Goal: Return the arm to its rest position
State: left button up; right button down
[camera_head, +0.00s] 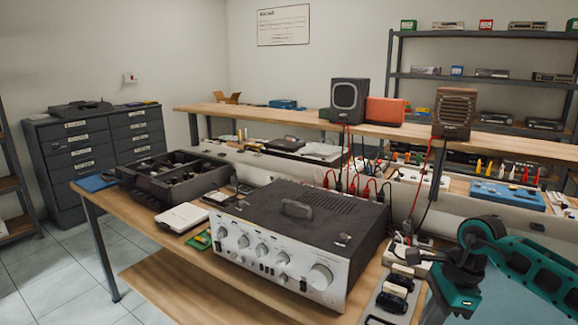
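A teal and black arm of mine (538,272) comes in from the right edge and bends down at a black joint near the front right of the bench. Its lower end, with black parts and a teal block (460,296), hangs beside the silver amplifier (285,240), apart from it. I cannot make out fingertips there, so I cannot tell whether my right gripper is open or shut. I see nothing held. My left arm and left gripper are not in view.
The wooden bench (160,240) also bears a black divided tray (175,178), a white box (182,217) and a power strip (388,300) close to my arm. Red and black cables (416,190) hang behind the amplifier. Tiled floor (60,280) is clear at left.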

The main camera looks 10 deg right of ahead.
jog(key=s+a+r+m+t+y, duration=0.2)
jog(key=a+m+t+y, duration=0.9)
jog(key=a+m, duration=0.95)
jog(key=s+d+f+m+h, duration=0.3)
jog(key=s+f+m+h, duration=0.3)
jog(key=m, duration=0.8)
jog(key=s+d+f+m+h, duration=0.3)
jog(key=s+f+m+h, duration=0.3)
jog(key=f+m, duration=0.7)
jog(key=shift+d+m+g, duration=0.2)
jog(key=shift+m+g, duration=0.1)
jog(key=shift+m, duration=0.55)
